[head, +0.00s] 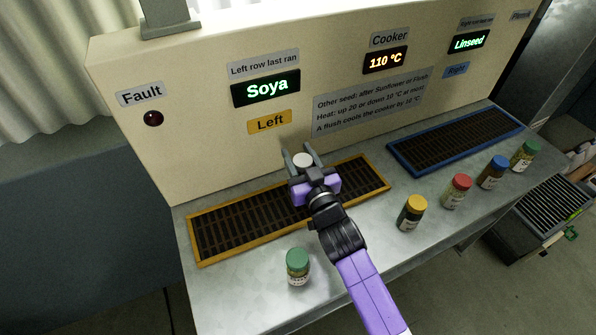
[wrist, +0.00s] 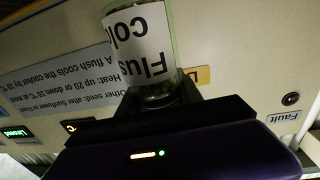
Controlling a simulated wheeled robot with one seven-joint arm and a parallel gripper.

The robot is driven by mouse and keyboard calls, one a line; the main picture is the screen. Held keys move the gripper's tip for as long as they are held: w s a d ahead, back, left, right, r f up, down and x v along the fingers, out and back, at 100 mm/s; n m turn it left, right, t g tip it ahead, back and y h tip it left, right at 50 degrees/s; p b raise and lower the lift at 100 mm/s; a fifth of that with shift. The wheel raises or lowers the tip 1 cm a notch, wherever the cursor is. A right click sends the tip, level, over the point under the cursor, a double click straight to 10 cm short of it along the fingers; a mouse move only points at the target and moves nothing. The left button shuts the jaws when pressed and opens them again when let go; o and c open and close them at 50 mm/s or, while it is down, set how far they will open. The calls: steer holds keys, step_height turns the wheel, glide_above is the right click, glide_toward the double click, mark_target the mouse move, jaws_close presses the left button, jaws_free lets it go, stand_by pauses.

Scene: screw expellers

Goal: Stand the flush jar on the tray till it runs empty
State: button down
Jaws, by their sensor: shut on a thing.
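My gripper (head: 302,158) is shut on the flush jar (head: 303,160), whose white top shows between the fingers in the head view. In the wrist view the jar (wrist: 140,45) is clear glass with a white label reading "Flus… Col…". Its lettering runs the same way up as the panel's, so the jar looks upright. The jar is over or near the back edge of the orange-framed left tray (head: 230,228). I cannot tell whether it touches the tray; its lower part is hidden in the head view. A blue-framed right tray (head: 452,139) lies farther right.
A green-lidded jar (head: 298,266) stands in front of the left tray. Yellow- (head: 411,213), red- (head: 456,191), blue- (head: 492,172) and green-lidded (head: 524,156) jars stand along the right front. The panel (head: 200,150) behind shows Soya, Linseed and 110 °C; its fault lamp (head: 153,118) looks dark.

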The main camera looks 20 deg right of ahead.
steer(key=shift+f+b, duration=1.45)
steer(key=shift+f, duration=1.15)
steer(key=shift+f, duration=0.2)
steer(key=c, duration=0.8)
jaws_free()
steer(key=shift+r, duration=0.1)
steer(key=shift+s+r, duration=0.1)
steer(key=s+b, duration=0.1)
steer(key=s, duration=1)
steer(key=shift+s+a+b, duration=0.35)
steer(key=shift+s+a, duration=0.05)
steer(key=shift+a, duration=0.05)
steer(key=shift+s, duration=0.1)
